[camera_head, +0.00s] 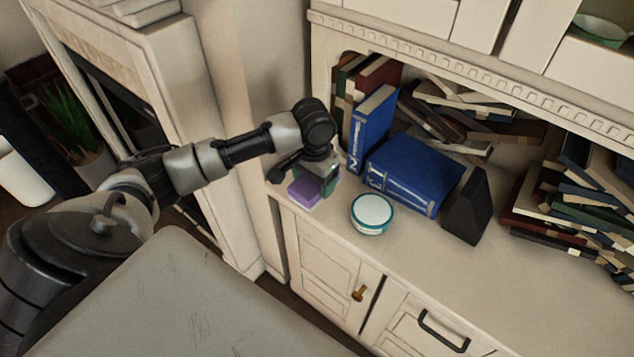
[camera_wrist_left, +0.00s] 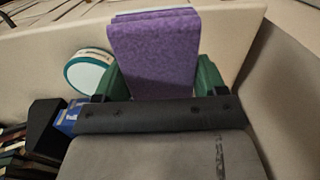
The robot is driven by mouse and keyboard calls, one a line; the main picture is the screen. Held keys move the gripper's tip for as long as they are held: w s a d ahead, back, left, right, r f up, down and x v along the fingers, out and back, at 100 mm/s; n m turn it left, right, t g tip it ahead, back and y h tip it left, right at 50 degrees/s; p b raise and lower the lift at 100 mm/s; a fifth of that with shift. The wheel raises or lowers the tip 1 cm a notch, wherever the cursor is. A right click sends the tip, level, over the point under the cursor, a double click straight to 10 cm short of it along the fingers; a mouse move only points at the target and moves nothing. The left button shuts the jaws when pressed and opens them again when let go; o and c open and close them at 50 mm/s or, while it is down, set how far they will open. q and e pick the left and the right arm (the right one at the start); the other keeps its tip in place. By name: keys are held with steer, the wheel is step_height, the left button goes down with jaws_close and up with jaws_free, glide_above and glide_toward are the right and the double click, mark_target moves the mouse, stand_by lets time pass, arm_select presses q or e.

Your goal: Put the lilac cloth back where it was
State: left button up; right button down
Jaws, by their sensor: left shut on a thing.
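The lilac cloth (camera_head: 304,193) is a folded purple block at the left end of the cabinet top. In the left wrist view the cloth (camera_wrist_left: 155,52) fills the space between two green fingertips. My left gripper (camera_head: 329,180) is shut on it, pointing down at the cabinet top. The same gripper (camera_wrist_left: 158,82) shows in the left wrist view with a finger on each side of the cloth. I cannot tell whether the cloth touches the surface. My right gripper is not in view.
A round white tin with a teal rim (camera_head: 371,213) stands just right of the cloth. Blue books (camera_head: 414,174) and a dark wedge-shaped block (camera_head: 468,206) stand behind it. Piled books (camera_head: 575,205) lie farther right. The cabinet top (camera_head: 440,262) is bare along its front.

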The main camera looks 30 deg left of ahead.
arm_select(q)
steer(key=w+f, duration=0.1)
steer(key=w+a+f, duration=0.1)
steer(key=w, duration=0.1)
steer(key=w+a+f, duration=0.1)
steer(key=w, duration=0.1)
steer(key=shift+a+f, duration=0.15)
steer(key=shift+a, duration=0.1)
steer(key=shift+f, duration=2)
steer(key=shift+s, duration=0.1)
steer(key=o, duration=0.8)
step_height(320, 180, up, 12)
steer(key=shift+r, duration=0.1)
